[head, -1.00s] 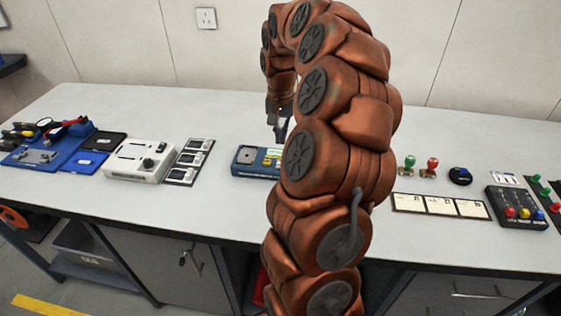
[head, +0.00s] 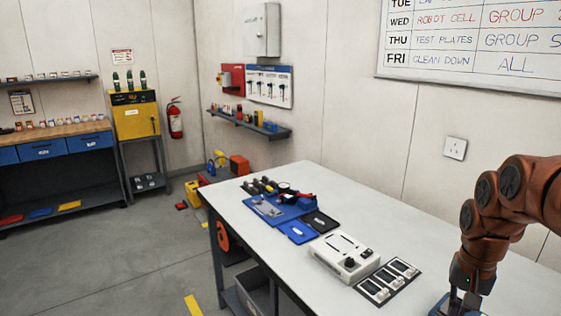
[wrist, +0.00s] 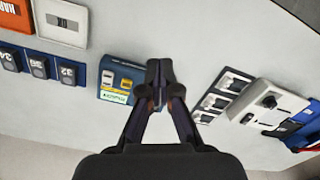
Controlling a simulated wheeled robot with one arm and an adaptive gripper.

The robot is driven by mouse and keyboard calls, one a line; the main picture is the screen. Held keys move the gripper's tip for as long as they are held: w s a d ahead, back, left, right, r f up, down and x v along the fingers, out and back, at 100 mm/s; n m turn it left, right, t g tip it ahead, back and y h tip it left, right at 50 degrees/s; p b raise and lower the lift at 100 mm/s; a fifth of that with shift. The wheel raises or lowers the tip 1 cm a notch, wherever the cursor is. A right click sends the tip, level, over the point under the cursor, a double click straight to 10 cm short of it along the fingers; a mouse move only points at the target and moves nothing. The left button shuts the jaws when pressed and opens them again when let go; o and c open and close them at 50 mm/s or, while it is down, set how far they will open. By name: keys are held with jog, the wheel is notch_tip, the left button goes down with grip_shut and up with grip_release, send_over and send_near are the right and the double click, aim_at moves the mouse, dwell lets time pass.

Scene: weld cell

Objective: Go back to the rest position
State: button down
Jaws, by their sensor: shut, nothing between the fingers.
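My gripper (head: 463,300) hangs at the lower right of the head view, fingers pointing down over the white bench (head: 300,225). It is beside or above a blue device, which is mostly cut off at the frame's bottom edge. In the wrist view my gripper (wrist: 160,78) has its fingertips together with nothing between them. The blue device (wrist: 117,98) with a yellow-green label is just left of the fingertips there. I cannot tell how high the fingertips are above the bench.
A panel with three small displays (head: 388,281), a white instrument box (head: 344,257) and a blue mat with tools (head: 268,208) are along the bench. The wrist view shows numbered blocks (wrist: 38,66) at left. Open floor (head: 130,255) is left of the bench.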

jog(key=s+a+f+n, duration=0.1)
jog(key=s+a+n, duration=0.2)
jog(key=s+a, duration=0.5)
jog(key=s+a+f+n+g, duration=0.1)
jog(key=s+a+f+n, duration=0.1)
jog(key=s+a, duration=0.7)
jog(key=s+n, duration=0.1)
jog(key=s, duration=0.4)
jog(key=shift+a+f+n+g, duration=0.25)
jog(key=shift+n+g, duration=0.05)
jog(key=shift+d, duration=0.1)
